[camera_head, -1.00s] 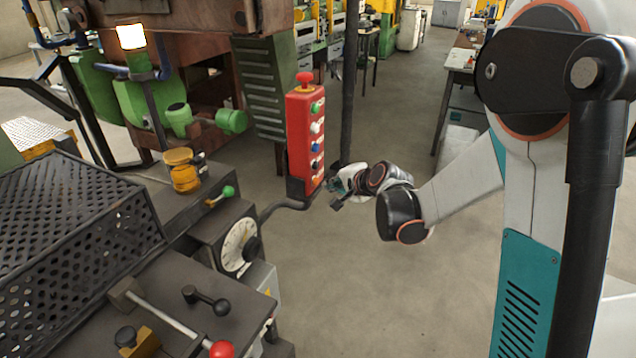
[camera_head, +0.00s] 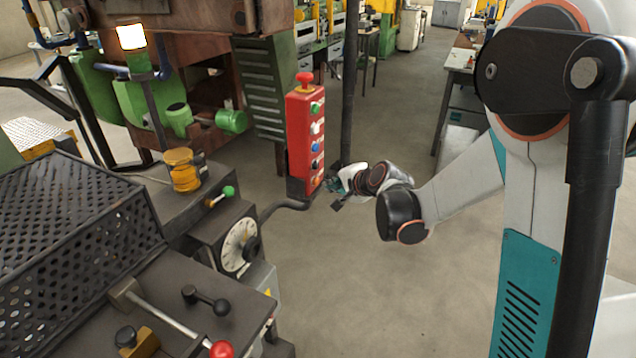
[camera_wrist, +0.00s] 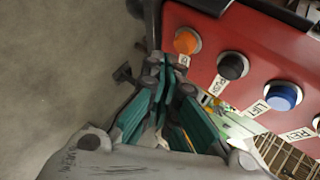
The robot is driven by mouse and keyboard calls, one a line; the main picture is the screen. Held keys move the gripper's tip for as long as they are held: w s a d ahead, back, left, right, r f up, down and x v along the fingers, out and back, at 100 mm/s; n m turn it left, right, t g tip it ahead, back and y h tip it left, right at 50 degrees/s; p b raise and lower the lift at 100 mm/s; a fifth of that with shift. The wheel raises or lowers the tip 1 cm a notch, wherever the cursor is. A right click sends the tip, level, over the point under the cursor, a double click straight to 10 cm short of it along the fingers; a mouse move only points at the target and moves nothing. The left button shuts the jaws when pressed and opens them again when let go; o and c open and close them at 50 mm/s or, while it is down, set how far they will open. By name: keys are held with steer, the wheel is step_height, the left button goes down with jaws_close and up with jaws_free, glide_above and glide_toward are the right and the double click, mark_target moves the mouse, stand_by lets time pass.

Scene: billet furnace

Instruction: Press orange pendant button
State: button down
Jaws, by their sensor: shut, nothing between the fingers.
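The red pendant box (camera_head: 304,135) stands upright in the middle of the head view, with a column of buttons on its face. In the wrist view the red pendant (camera_wrist: 222,70) crosses the upper right, and its orange button (camera_wrist: 187,41) is at the left end of the row. The orange button is small and low on the box in the head view (camera_head: 316,181). My gripper (camera_wrist: 163,75) is shut and empty. In the wrist view its teal fingertips appear just below the orange button; contact cannot be told. In the head view my gripper (camera_head: 335,188) is at the pendant's lower right.
A black button (camera_wrist: 232,65) and a blue button (camera_wrist: 283,97) sit beside the orange one. A dark pole (camera_head: 347,90) stands behind the pendant. A dark conduit (camera_head: 285,206) runs from the pendant's base to the machine with a dial (camera_head: 240,245). The floor at centre is clear.

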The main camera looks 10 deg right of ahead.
steer(key=shift+w+a, duration=0.1)
steer(key=shift+a, duration=0.05)
steer(key=shift+w+a, duration=0.15)
steer(key=shift+a, duration=0.1)
steer(key=shift+w+a, duration=0.3)
steer(key=shift+a, duration=0.05)
stand_by(1.2)
stand_by(0.3)
steer(key=shift+s+d, duration=0.55)
steer(key=shift+d, duration=0.15)
steer(key=s+d, duration=0.1)
steer(key=d, duration=0.1)
steer(key=s+d, duration=0.2)
steer(key=shift+b, duration=0.4)
steer(key=shift+r, duration=0.1)
stand_by(0.4)
